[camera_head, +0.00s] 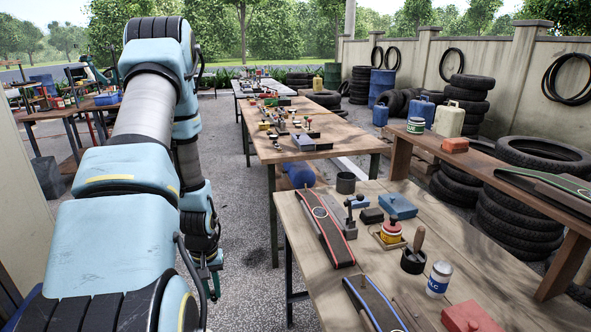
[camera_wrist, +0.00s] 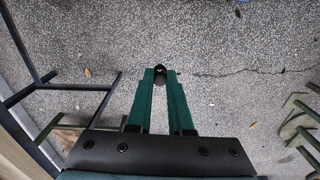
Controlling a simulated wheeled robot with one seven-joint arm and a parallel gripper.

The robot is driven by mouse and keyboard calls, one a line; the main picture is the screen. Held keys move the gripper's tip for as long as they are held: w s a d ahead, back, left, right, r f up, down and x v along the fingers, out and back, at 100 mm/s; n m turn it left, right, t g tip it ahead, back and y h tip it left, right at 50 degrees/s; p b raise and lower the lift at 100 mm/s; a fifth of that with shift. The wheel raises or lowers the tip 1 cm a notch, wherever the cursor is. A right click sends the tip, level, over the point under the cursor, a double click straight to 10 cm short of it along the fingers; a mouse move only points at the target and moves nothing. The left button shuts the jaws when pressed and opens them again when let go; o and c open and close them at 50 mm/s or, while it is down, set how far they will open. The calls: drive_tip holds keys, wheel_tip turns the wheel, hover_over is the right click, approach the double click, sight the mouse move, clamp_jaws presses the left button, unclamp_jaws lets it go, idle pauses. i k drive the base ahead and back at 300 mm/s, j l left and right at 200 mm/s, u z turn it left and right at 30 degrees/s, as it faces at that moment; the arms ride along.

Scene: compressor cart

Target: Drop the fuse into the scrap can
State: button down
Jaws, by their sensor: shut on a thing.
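In the wrist view my gripper (camera_wrist: 160,72) points down over bare pavement, its two green fingers closed on a small dark thing with a paler middle, probably the fuse (camera_wrist: 160,80). It is too small to make out well. In the head view my gripper (camera_head: 212,268) hangs low left of the near table, partly behind my arm; the fuse cannot be seen there.
The near wooden table (camera_head: 300,236) holds several tools, a blue box (camera_head: 398,206), a white can (camera_head: 439,279) and a red box (camera_head: 469,318). A longer table (camera_head: 330,145) with small parts stands beyond. Stacked tyres (camera_head: 508,222) stand right. Open pavement lies left of the tables.

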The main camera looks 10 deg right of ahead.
sight(347, 190)
drive_tip(key=i+z, duration=0.2)
drive_tip(key=i, duration=0.35)
drive_tip(key=i+j+z, duration=0.15)
drive_tip(key=i, duration=0.4)
drive_tip(key=i+j+z, duration=0.2)
drive_tip(key=i, duration=0.35)
